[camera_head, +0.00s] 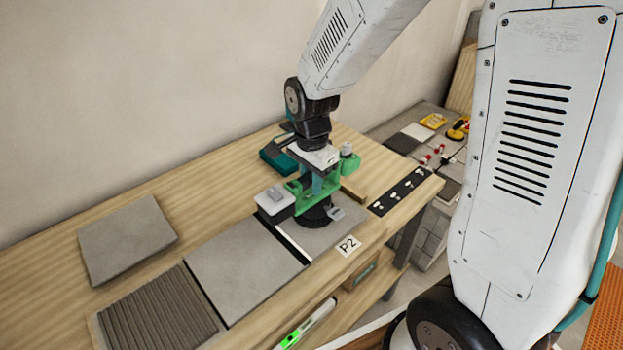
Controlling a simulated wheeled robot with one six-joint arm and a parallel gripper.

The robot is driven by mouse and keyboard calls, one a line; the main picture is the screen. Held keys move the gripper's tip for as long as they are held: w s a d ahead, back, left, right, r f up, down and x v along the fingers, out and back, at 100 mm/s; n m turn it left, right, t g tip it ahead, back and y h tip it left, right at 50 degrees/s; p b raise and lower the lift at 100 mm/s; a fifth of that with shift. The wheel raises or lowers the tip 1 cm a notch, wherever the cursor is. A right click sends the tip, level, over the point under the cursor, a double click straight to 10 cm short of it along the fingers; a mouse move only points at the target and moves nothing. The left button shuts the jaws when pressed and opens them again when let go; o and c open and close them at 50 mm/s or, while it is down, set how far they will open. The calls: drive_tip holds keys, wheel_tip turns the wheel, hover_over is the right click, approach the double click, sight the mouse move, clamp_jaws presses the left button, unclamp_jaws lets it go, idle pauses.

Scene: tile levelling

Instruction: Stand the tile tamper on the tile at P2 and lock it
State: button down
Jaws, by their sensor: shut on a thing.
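The tile tamper (301,199) has a green frame, a white box on its left side and a dark round foot. It is upright over the grey tile at P2 (343,236), beside the P2 label (347,245). The foot looks to be on or just above the tile; I cannot tell if it touches. My gripper (318,184) comes down from above and is shut on the tamper's middle. The fingertips are partly hidden by the green frame. The state of the tamper's lock cannot be made out.
A larger grey tile (243,262) lies left of P2, with a ridged bed (160,315) beyond it. A loose tile (127,240) lies at the back left. A black strip with pale marks (399,192) is to the right. A teal tool (279,155) stands behind my gripper.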

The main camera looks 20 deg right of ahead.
drive_tip(key=c, duration=1.2)
unclamp_jaws()
drive_tip(key=shift+o, duration=0.2)
wheel_tip(320, 180, up, 8)
drive_tip(key=shift+f, duration=0.1)
